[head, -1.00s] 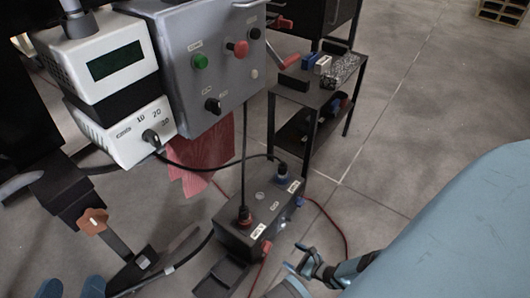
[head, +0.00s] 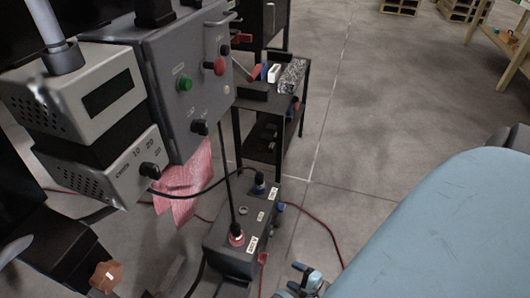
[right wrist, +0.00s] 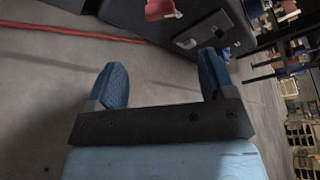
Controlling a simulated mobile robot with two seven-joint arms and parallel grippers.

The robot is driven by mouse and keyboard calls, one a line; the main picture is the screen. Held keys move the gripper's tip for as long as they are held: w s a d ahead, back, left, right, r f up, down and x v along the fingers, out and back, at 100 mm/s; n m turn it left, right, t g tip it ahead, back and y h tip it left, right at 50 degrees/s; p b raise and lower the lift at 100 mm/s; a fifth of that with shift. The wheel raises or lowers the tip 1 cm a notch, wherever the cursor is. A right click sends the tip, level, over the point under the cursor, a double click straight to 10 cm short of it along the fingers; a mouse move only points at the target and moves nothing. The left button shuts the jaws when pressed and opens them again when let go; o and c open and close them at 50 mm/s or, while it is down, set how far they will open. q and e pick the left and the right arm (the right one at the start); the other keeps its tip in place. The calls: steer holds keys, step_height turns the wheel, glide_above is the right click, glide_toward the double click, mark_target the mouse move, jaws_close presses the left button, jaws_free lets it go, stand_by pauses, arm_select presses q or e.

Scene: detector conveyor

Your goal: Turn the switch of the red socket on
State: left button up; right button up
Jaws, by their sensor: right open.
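A dark socket box (head: 215,238) stands on the floor at the lower middle of the head view. A small red part (head: 263,258), which looks like the switch, sticks out from the box's right side. A red part also shows at the top of the right wrist view (right wrist: 160,9), beyond the fingertips. My right gripper (head: 298,281) is to the right of the box, low in the picture. In the right wrist view its two blue fingers (right wrist: 162,80) are wide apart with nothing between them.
A red cable (head: 325,226) runs along the floor. A grey control cabinet (head: 165,75) and a black shelf (head: 262,125) stand behind.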

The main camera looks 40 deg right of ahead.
mark_target(263, 258)
arm_select(q)
steer(key=w+m+b, duration=0.1)
steer(key=b, duration=0.1)
steer(key=w+a+m+t+h+b, duration=0.1)
steer(key=m+b, duration=0.1)
steer(key=shift+a+r, duration=0.1)
steer(key=shift+r, duration=0.3)
arm_select(e)
steer(key=x, duration=1.3)
steer(key=shift+w, duration=0.25)
arm_select(q)
steer(key=shift+f+t, duration=0.1)
steer(key=shift+t, duration=0.2)
arm_select(e)
steer(key=c, duration=0.9)
